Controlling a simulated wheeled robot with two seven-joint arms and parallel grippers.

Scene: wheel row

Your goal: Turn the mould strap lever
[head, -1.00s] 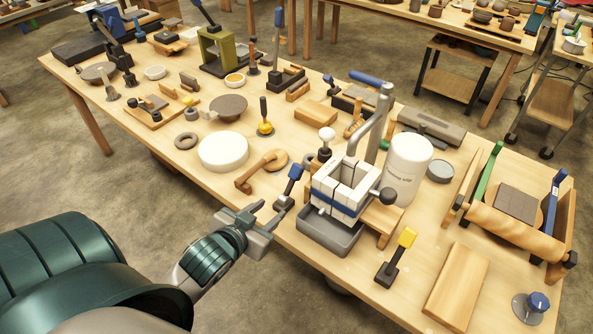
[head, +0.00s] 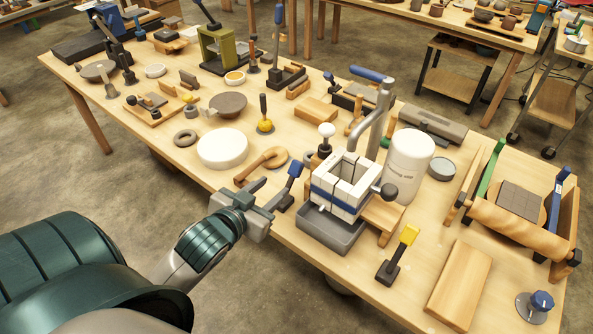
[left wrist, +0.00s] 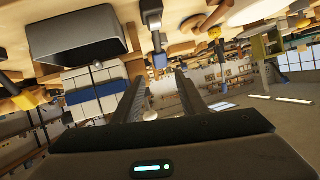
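A white block mould (head: 322,183) with a blue strap stands in a grey tray (head: 332,238) near the table's front edge. A short lever with a blue grip (head: 295,169) and dark stem stands just left of it; I cannot tell whether it joins the strap. In the left wrist view the lever's blue end (left wrist: 160,60) shows just past my fingertips, roughly between them, and the mould (left wrist: 110,106) lies left. My left gripper (head: 274,187) is open and empty, its fingers close to the lever; contact is unclear. My right gripper is not in view.
A dark ball knob (head: 388,191) sits at the mould's right, and a yellow-tipped lever (head: 406,238) stands further right. A white bottle (head: 409,160) and a bent grey post with blue handle (head: 371,75) rise behind.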

